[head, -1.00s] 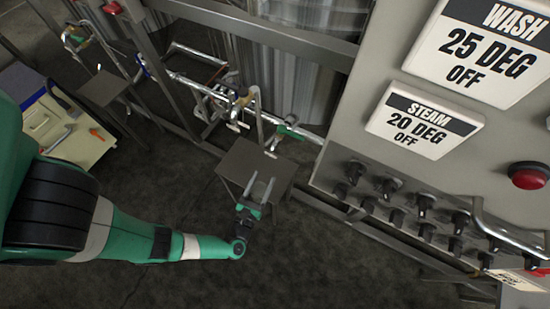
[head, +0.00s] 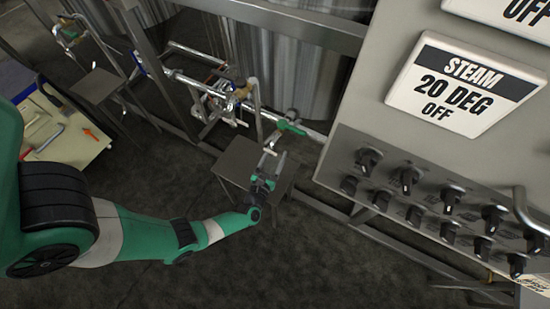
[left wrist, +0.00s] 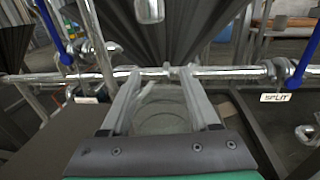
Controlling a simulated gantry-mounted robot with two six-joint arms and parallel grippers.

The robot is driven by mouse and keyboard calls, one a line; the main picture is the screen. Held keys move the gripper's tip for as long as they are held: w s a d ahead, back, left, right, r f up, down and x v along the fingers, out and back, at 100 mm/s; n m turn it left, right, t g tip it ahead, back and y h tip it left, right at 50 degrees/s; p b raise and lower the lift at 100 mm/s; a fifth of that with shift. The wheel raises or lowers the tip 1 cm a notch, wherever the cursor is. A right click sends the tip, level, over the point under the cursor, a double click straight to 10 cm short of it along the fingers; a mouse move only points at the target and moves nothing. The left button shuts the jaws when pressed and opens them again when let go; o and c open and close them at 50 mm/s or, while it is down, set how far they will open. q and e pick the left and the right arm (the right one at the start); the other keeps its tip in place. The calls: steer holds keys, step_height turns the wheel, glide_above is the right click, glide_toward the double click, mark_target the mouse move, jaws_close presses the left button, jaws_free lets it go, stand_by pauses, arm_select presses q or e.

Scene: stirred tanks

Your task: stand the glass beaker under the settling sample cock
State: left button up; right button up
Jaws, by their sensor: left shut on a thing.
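My left gripper (head: 271,160) is over a small dark stand (head: 235,158), close to the pipework behind it. In the left wrist view its two fingers (left wrist: 158,98) are on either side of the clear glass beaker (left wrist: 160,122), shut on it. The beaker is hard to make out in the head view. A green-handled cock (head: 291,127) on the pipe is just behind the fingers. In the left wrist view a metal spout (left wrist: 150,9) hangs at the top, beyond the fingertips. I cannot read which cock is the settling one. My right gripper is not in view.
A horizontal pipe (left wrist: 228,72) crosses behind the fingers. A small label (left wrist: 274,97) hangs at right. A control panel with several black knobs (head: 408,180) stands to the right. Another dark stand (head: 97,85) and a tool tray (head: 75,150) are to the left. Floor in front is clear.

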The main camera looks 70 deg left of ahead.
arm_select(q)
steer(key=o, duration=1.4)
steer(key=shift+c, duration=0.2)
steer(key=shift+r, duration=0.15)
steer(key=p+v, duration=0.2)
steer(key=v, duration=0.8)
steer(key=shift+s+d+p, duration=0.2)
steer(key=shift+d+p, duration=0.1)
steer(key=shift+p, duration=0.05)
steer(key=shift+s+d, duration=0.45)
steer(key=shift+s, duration=0.1)
